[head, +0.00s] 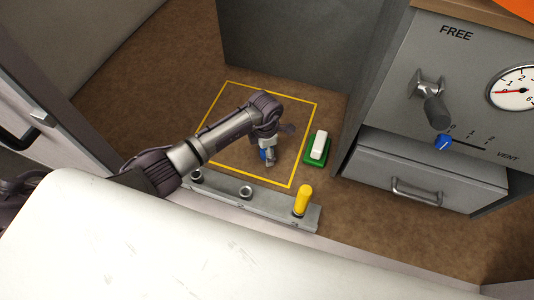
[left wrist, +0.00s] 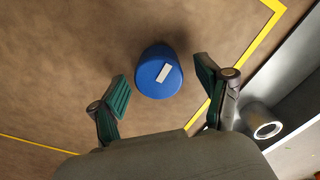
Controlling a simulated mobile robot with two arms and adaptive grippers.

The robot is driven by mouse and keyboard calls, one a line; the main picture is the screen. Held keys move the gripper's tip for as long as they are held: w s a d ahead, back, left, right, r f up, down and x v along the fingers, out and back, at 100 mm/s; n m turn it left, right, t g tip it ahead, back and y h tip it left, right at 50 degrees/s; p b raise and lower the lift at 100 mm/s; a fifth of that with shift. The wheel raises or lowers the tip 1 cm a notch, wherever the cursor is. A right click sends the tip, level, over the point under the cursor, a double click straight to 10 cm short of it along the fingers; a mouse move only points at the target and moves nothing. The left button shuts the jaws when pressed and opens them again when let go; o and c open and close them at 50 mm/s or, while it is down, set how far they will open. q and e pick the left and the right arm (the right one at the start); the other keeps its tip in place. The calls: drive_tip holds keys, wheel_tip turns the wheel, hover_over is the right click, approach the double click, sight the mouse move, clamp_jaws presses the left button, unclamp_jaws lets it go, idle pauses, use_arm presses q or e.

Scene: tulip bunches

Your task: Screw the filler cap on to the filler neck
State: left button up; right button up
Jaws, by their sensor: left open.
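The filler cap is a blue round cap (left wrist: 158,80) with a white mark on top. It sits on the brown floor inside the yellow outline, and a bit of blue shows under my gripper in the head view (head: 263,155). My left gripper (left wrist: 164,78) is open above it, one green-padded finger on each side, with gaps between pads and cap. In the head view my left gripper (head: 268,160) hangs over the outlined area. A grey hollow neck (left wrist: 266,129) stands on the rail at the right of the wrist view. I cannot tell which neck is the filler neck. My right gripper is not in view.
The grey rail (head: 275,208) carries open necks, one (head: 246,192) near its middle, and a yellow handle (head: 303,200) at its right end. A white block on a green base (head: 318,148) stands right of the outline. A grey cabinet (head: 460,100) stands at right.

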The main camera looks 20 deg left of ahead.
use_arm(q)
drive_tip(key=shift+r, duration=0.1)
drive_tip(key=c, duration=0.9)
drive_tip(key=shift+r, duration=0.15)
